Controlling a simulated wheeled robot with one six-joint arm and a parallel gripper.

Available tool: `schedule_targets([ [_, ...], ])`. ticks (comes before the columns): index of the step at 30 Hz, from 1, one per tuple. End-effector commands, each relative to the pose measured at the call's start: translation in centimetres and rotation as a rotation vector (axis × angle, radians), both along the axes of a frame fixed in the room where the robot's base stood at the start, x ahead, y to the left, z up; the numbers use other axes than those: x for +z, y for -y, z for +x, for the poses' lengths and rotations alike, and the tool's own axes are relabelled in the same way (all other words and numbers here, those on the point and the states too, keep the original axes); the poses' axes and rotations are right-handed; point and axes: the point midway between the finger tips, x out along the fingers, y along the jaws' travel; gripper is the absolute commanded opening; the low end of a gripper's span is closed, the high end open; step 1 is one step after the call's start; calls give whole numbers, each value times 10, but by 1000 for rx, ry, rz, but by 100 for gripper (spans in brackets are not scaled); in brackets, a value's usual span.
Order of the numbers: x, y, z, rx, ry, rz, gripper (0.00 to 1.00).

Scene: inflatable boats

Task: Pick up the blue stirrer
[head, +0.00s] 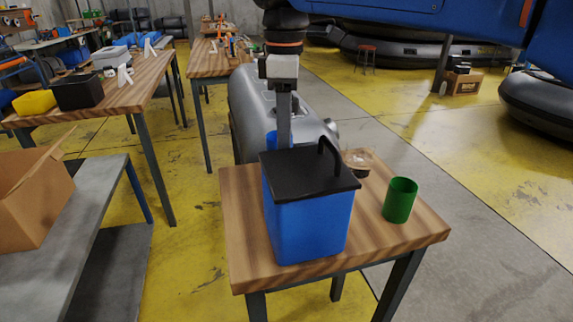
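My gripper (284,122) points down just behind the blue box at the back of the small wooden table. Its fingers overlap in this view, and their tips are hidden behind the black lid. A small blue piece (271,140) shows beside the fingers on the left, just above the lid's back edge. It may be part of the blue stirrer, but most of it is hidden. I cannot tell whether the fingers touch it or whether they are open or shut.
The blue box (308,228) with a black lid (305,174) and raised handle stands in front of my gripper. A green cup (400,201) and a clear and dark item (357,162) are to its right. The wooden table (405,238) has bare room at front right. A grey boat tube (250,100) lies behind.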

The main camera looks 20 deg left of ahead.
Motion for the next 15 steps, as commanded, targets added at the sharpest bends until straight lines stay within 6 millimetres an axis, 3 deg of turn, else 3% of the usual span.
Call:
schedule_targets([
  [10,-41,2,8,-1,-1,-2,35],
  [15,-51,2,8,0,0,0,35],
])
